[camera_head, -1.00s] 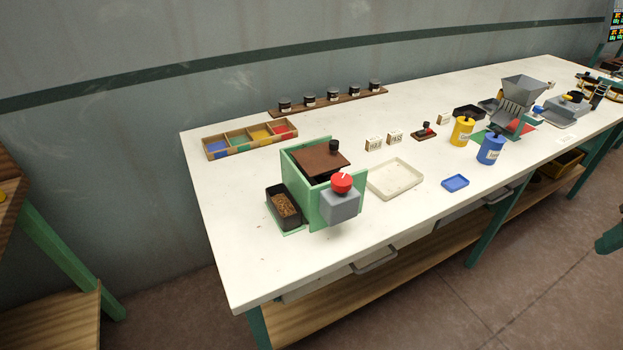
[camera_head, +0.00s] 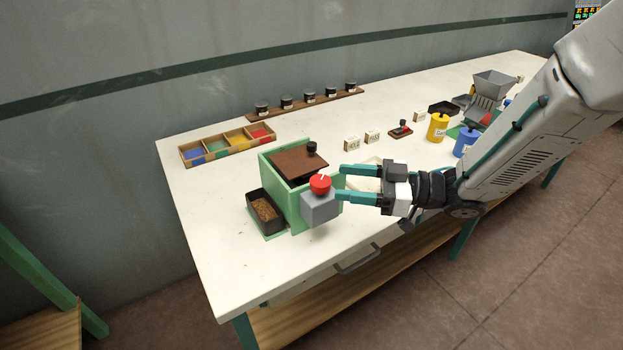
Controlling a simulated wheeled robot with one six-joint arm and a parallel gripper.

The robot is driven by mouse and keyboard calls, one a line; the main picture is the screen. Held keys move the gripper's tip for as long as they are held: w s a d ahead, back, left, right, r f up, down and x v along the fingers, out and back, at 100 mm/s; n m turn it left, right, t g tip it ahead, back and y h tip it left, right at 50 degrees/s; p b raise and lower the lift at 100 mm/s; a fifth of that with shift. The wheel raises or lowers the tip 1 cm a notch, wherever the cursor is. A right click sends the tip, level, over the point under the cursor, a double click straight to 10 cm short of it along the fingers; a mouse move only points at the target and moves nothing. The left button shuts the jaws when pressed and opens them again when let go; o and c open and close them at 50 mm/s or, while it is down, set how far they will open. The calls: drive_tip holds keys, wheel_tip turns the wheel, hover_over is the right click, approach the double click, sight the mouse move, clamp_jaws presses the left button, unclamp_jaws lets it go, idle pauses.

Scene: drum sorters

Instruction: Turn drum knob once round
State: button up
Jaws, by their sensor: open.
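The drum sorter is a green box (camera_head: 271,171) with a brown lid (camera_head: 297,163) that has a black knob on top. A grey block (camera_head: 320,208) sits on its front right side and carries the red drum knob (camera_head: 320,184), which has a white mark. My gripper (camera_head: 339,182) comes in from the right with its two teal fingers apart and pointing left at the knob. One finger is at the far side and one at the near side, just right of the knob. Nothing is between the fingers. I cannot tell whether a finger touches the knob or block.
A black bin (camera_head: 252,208) with brown contents stands left of the sorter. A compartment tray (camera_head: 187,157) and a rack of jars (camera_head: 255,115) are behind. Yellow (camera_head: 437,128) and blue (camera_head: 465,142) canisters stand right.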

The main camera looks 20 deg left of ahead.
sight(311, 180)
drive_tip(key=a, duration=0.2)
drive_tip(key=s+a, duration=0.1)
drive_tip(key=a, duration=0.4)
drive_tip(key=shift+s+a, duration=0.4)
drive_tip(key=c, duration=1)
